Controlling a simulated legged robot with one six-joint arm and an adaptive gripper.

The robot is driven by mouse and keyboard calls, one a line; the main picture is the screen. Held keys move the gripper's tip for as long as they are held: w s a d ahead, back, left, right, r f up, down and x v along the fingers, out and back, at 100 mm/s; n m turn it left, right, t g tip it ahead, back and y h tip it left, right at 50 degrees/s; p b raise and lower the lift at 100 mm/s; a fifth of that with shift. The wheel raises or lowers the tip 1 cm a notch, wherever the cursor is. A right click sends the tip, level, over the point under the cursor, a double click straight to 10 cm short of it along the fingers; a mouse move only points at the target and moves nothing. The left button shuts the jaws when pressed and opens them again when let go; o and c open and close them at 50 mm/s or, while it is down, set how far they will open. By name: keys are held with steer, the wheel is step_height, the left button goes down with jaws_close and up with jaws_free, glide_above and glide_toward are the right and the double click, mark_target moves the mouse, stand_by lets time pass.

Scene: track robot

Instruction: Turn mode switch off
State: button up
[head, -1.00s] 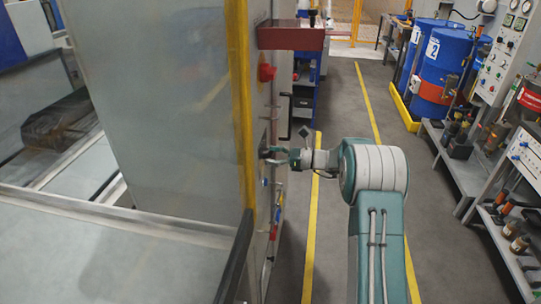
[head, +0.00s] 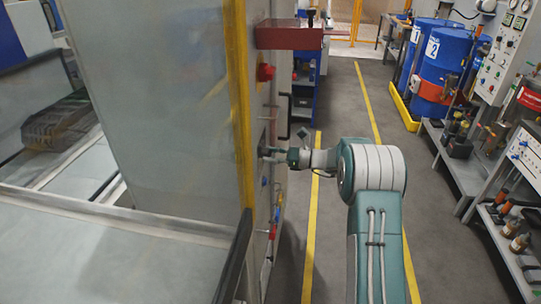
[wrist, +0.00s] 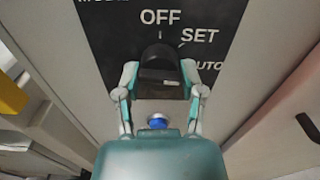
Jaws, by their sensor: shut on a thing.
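The mode switch (wrist: 160,66) is a black rotary knob on a dark plate in the wrist view. The plate carries the labels OFF, SET and AUTO, with OFF straight above the knob. Which mark the knob points to is hard to tell. My gripper (wrist: 159,82) is shut on the knob, one finger on each side. In the head view my gripper (head: 268,152) reaches left to the cabinet's side panel, and the knob is too small to make out there.
A blue button (wrist: 158,121) sits below the knob. On the cabinet side are a red knob (head: 265,72), a black handle (head: 284,115) and a dark red box (head: 288,38) sticking out above. Blue drums (head: 445,50) and shelves stand at the right. The aisle floor between is clear.

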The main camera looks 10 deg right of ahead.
steer(key=n, duration=0.4)
steer(key=shift+w+n, duration=0.15)
steer(key=shift+n, duration=0.25)
steer(key=n, duration=0.4)
steer(key=shift+n, duration=0.3)
steer(key=n, duration=0.9)
steer(key=shift+f+n, duration=0.15)
steer(key=shift+n, duration=0.15)
steer(key=o, duration=1.1)
